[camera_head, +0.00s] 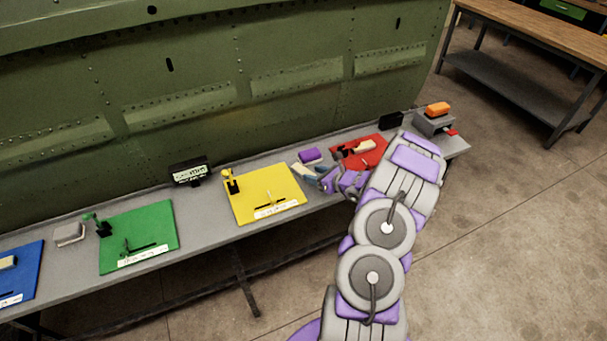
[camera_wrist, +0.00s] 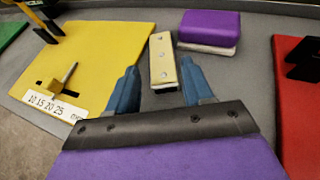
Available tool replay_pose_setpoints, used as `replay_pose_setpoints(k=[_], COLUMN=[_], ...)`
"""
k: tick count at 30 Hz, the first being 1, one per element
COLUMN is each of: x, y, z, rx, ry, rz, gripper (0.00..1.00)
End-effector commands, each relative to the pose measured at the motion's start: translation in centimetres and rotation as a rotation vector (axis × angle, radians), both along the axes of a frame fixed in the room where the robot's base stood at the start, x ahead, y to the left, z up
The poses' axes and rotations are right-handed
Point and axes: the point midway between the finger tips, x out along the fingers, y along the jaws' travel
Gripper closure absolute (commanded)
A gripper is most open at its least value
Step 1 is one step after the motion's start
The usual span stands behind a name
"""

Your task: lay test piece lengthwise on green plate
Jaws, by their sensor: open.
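A pale yellow strip with a few dark-rimmed holes, which looks like the test piece (camera_wrist: 163,62), lies on the grey bench between the yellow plate and a purple block. It shows small in the head view (camera_head: 298,168). My gripper (camera_wrist: 160,74) is open, its two blue fingers on either side of the strip's near part, with a gap on each side. I cannot tell how high the fingertips are above the bench. The green plate (camera_head: 155,222) lies further left on the bench, with a dark slot and a green clamp; only its edge (camera_wrist: 8,32) shows in the wrist view.
The yellow plate (camera_head: 265,185) with its clamp and peg lies between the strip and the green plate. The purple block (camera_wrist: 209,28) sits close right of the strip. A red plate (camera_head: 372,155) is further right. The green fuselage panel (camera_head: 200,85) rises behind the bench.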

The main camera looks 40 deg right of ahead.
Motion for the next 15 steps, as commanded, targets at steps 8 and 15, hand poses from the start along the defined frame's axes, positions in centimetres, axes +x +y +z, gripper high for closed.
replay_pose_setpoints(k=[8, 15], x=[2.2, 4.4], y=[0.0, 0.4], z=[-1.5, -2.3], rx=[-0.002, -0.002], ry=[0.002, 0.000], rz=[0.001, 0.000], gripper=[0.49, 0.49])
